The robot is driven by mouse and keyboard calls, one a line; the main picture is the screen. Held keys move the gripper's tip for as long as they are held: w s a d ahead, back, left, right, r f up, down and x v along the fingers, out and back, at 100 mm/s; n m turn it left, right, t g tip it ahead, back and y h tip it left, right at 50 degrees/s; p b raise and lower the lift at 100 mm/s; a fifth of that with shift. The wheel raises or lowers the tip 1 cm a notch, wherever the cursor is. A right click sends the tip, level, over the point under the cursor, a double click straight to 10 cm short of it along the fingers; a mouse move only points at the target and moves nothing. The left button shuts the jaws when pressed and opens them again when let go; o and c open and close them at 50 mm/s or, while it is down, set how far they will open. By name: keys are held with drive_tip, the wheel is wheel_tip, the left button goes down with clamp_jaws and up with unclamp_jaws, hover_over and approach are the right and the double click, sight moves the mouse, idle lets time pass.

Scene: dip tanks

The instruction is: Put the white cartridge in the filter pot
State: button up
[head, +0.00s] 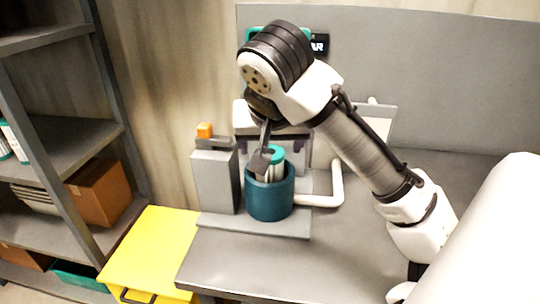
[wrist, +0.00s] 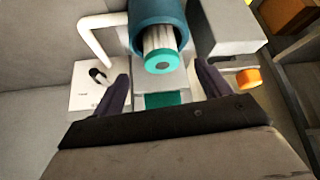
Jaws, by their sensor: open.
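The filter pot (head: 269,200) is a dark teal cylinder standing on a grey plate at the bench's left end. The white cartridge (head: 277,170) with a teal end cap is inside the pot, its top rising above the rim. In the wrist view the cartridge's cap (wrist: 161,61) shows end-on with a grey centre, and white ribs run back into the pot (wrist: 157,12). My gripper (head: 262,160) is just above the pot. In the wrist view my gripper (wrist: 163,85) is open, its fingers on either side and apart from the cap. The cartridge's lower end is hidden.
A grey box (head: 215,180) with an orange knob (head: 205,130) stands left of the pot. A white pipe (head: 325,198) leaves the pot's right side. A yellow cabinet (head: 150,248) and shelving (head: 60,140) lie left. The bench (head: 260,268) in front is clear.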

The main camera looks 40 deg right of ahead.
drive_tip(key=shift+v, duration=1.7)
drive_tip(key=shift+c, duration=0.4)
